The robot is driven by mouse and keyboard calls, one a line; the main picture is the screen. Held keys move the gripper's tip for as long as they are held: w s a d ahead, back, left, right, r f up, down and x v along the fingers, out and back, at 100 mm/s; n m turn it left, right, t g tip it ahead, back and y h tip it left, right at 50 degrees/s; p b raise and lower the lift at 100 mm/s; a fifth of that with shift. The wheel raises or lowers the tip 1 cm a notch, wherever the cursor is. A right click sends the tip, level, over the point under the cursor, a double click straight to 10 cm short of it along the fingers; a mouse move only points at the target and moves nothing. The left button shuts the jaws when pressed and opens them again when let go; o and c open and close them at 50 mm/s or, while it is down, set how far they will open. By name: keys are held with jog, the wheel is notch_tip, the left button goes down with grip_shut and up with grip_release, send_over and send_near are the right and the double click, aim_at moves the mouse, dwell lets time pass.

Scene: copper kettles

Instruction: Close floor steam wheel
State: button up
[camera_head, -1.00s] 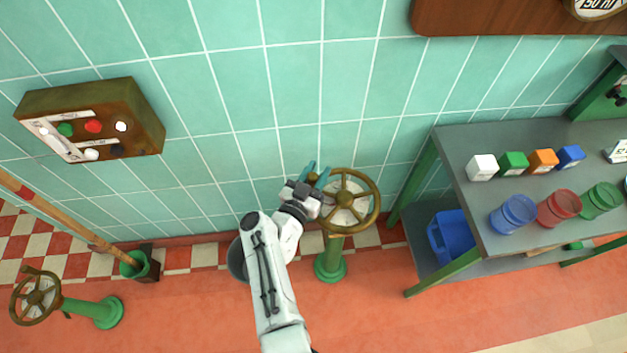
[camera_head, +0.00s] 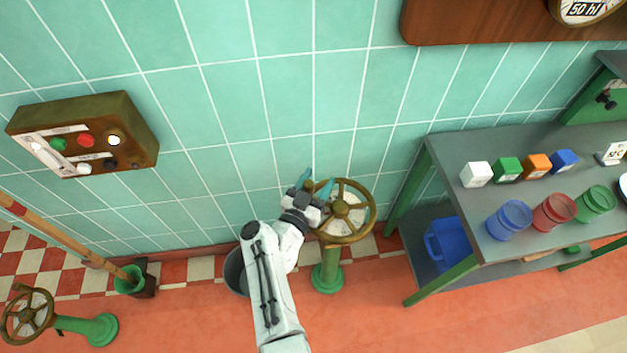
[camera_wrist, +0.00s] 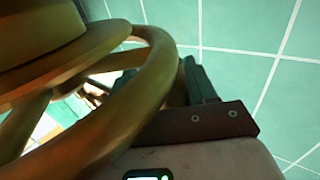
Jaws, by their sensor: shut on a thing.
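A brass-coloured steam wheel (camera_head: 371,224) sits on a green floor pedestal (camera_head: 327,277) near the tiled wall. My gripper (camera_head: 319,186) is at the wheel's upper left rim, its blue-green fingers shut on it. In the wrist view the wheel's rim (camera_wrist: 150,90) curves large across the left and runs in between the dark fingers (camera_wrist: 190,85). The contact itself is partly hidden behind the rim. A second brass wheel (camera_head: 27,313) on a green pedestal (camera_head: 97,328) stands at the lower left, away from my gripper.
A grey bucket (camera_head: 233,270) stands on the floor behind my arm. A green table (camera_head: 460,215) with coloured cubes and cups is at the right, a blue bin (camera_head: 448,245) below. A button box (camera_head: 130,125) hangs on the left wall. A green holder (camera_head: 130,280) holds a long wooden handle.

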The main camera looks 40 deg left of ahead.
jog(key=shift+o, duration=0.8)
jog(key=shift+w+d+f, duration=0.1)
jog(key=shift+d, duration=0.2)
jog(key=shift+a, duration=0.35)
jog(key=shift+s, duration=0.25)
jog(key=shift+s+p, duration=0.3)
jog(key=shift+s, duration=0.05)
jog(key=p+v, duration=0.4)
jog(key=v, duration=0.6)
jog(key=shift+d, duration=0.15)
